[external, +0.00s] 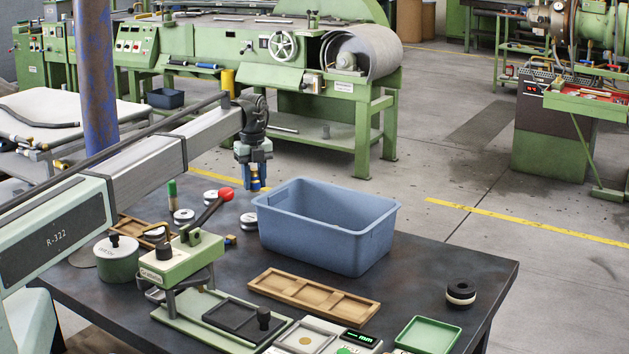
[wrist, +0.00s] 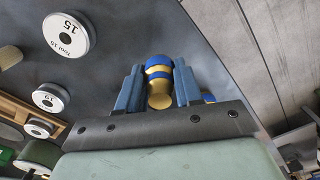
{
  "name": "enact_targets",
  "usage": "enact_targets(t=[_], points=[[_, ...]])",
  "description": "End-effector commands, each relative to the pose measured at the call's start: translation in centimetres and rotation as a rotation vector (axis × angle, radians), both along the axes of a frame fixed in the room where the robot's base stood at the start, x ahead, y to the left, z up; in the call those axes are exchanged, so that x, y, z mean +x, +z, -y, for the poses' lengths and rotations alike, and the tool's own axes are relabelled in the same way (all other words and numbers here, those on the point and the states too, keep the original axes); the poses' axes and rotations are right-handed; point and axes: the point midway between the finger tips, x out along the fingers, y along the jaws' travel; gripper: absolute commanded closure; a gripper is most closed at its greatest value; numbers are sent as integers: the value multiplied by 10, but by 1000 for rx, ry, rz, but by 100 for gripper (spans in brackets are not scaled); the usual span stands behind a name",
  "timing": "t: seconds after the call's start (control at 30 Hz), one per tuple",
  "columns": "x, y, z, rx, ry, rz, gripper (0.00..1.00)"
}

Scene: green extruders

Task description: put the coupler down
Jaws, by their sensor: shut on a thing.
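The coupler (wrist: 160,82) is a short yellow and blue-banded piece, held between the two blue fingers of my gripper (wrist: 158,88) in the wrist view. In the external view my gripper (external: 254,172) points down near the far edge of the table, left of the blue bin. The coupler (external: 255,184) shows at its fingertips. I cannot tell whether its lower end touches the table. Another small blue and yellow piece (external: 230,240) lies on the table behind the red-handled press.
The blue bin (external: 325,249) stands close on the right. White-topped weights (external: 184,215) sit to the left. The dark table (external: 420,265) is clear right of the bin.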

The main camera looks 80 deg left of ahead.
Motion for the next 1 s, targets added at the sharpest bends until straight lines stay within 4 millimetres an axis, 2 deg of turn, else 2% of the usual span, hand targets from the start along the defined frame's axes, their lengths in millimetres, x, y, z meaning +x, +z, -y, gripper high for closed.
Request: enact_targets(t=[0.1, 0.3, 0.57, 0.67, 0.77, 0.87, 1.0], points=[[0, 24, 0, 1, 0, 1, 100], [0, 51, 0, 1, 0, 1, 100], [6, 63, 4, 0, -8, 0, 100], [23, 65, 16, 0, -29, 0, 100], [49, 71, 36, 0, -62, 1, 100], [79, 81, 63, 1, -105, 1, 100], [117, 97, 110, 1, -166, 1, 100]])
